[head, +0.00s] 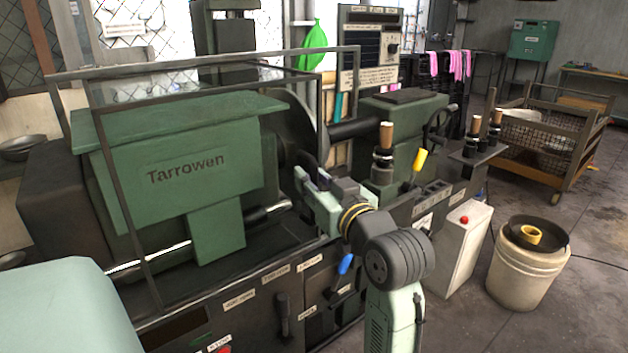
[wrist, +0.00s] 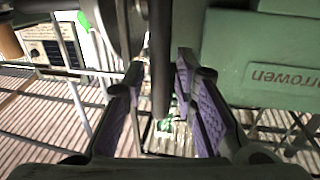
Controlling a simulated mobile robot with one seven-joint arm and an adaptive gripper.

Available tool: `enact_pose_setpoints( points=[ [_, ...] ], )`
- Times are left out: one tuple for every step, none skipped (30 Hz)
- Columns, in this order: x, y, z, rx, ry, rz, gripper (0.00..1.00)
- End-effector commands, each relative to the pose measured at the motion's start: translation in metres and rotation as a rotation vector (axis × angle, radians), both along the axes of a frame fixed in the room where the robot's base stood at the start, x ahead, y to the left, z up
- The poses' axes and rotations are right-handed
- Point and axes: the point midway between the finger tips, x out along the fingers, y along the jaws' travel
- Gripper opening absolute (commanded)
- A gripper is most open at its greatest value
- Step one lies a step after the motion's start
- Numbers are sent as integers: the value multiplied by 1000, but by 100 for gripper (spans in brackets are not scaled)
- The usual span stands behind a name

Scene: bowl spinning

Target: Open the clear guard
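The clear guard (head: 104,150) is a see-through box with a dark metal frame. It stands over the green lathe marked Tarrowen, and it looks lowered. My gripper (head: 308,178) is at the right end of the guard, near the dark spindle disc. In the wrist view my gripper (wrist: 158,108) has its purple-padded fingers spread apart. A dark bar (wrist: 161,60), which looks like part of the guard frame, shows between the fingers. I cannot tell how deep it sits between them, and no finger visibly presses on it. The clear panes are hard to make out.
The green headstock (head: 180,175) fills the guard's inside. To the right are wooden-handled tools (head: 383,150), a yellow handle (head: 419,160) and the tailstock (head: 405,112). A bucket (head: 528,270) and a mesh cart (head: 545,140) stand on the floor at the right.

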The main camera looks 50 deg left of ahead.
Motion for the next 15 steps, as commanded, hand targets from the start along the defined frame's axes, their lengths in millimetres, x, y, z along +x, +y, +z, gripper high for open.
enact_pose_setpoints(
  points=[
    [0,0,0,0,0,0,31],
    [0,0,0,0,0,0,33],
    [0,0,0,0,0,0,33],
    [0,0,0,0,0,0,33],
    [0,0,0,0,0,0,33],
    [0,0,0,0,0,0,33],
    [0,0,0,0,0,0,33],
    [0,0,0,0,0,0,33],
    [0,0,0,0,0,0,33],
    [0,0,0,0,0,0,33],
    [0,-1,0,0,0,-1,33],
    [0,-4,0,0,0,-2,33],
    [-1,-6,0,0,0,-2,33],
    [-1,-10,0,1,0,-3,33],
    [-3,-15,0,1,0,-3,33]
  ],
)
